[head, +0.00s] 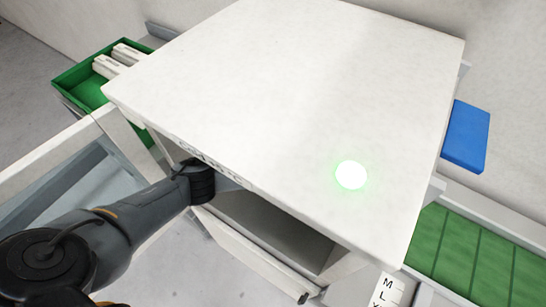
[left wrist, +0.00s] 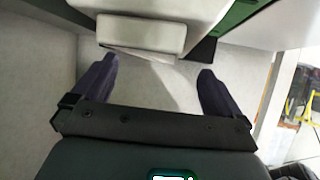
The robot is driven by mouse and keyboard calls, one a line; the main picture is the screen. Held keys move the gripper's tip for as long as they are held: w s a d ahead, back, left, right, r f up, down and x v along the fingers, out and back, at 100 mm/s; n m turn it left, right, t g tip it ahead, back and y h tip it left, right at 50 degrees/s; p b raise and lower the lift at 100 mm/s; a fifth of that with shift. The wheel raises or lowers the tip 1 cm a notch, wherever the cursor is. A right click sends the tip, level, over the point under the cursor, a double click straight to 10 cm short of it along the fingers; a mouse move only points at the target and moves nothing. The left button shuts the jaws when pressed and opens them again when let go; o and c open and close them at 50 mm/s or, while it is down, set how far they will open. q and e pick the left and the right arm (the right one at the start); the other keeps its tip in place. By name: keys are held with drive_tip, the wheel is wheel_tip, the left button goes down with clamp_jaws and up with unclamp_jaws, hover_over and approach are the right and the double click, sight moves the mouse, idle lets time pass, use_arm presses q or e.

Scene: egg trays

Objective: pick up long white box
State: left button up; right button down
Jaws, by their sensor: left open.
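A long white box (left wrist: 142,33) lies crosswise at the top of the left wrist view, just beyond my left gripper (left wrist: 158,65). The two dark fingers are spread wide with nothing between their tips, and the box looks apart from them. In the head view, my left arm reaches in from the lower left and its hand end goes under the edge of the white cabinet top, so the fingers are hidden there. Long white boxes (head: 107,66) also show in a green bin at the upper left of the head view. My right gripper is not in view.
The white cabinet top (head: 290,95) with a glowing green light (head: 351,174) fills the middle. Below its front edge is an open compartment (head: 275,230). The green bin (head: 72,77) stands at left; a blue panel (head: 466,136) and green belt (head: 470,255) are at right.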

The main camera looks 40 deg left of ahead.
use_arm(q)
drive_tip(key=x, duration=0.3)
drive_tip(key=shift+a, duration=0.35)
drive_tip(key=shift+a+f, duration=0.25)
drive_tip(key=shift+a, duration=0.2)
drive_tip(key=shift+r, duration=0.1)
drive_tip(key=c, duration=1.4)
